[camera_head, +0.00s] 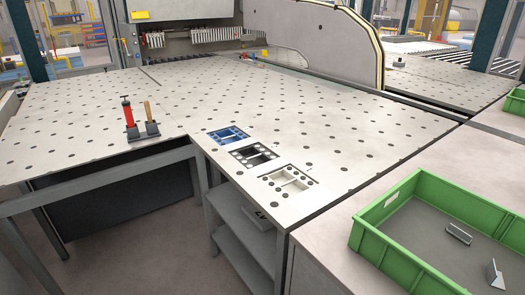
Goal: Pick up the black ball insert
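The black ball insert (254,155) lies flat near the front edge of the perforated table. It is the middle one in a row of three inserts. A blue insert (228,135) lies behind it to the left, and a beige insert (290,182) lies in front of it to the right. Neither of my grippers shows in the head view.
A stand with a red tool (128,112) and a wooden-handled tool is on the table's left part. A green crate (445,263) with metal parts stands at the front right. A grey shelf (240,222) is below the table edge. Table space behind the inserts is clear.

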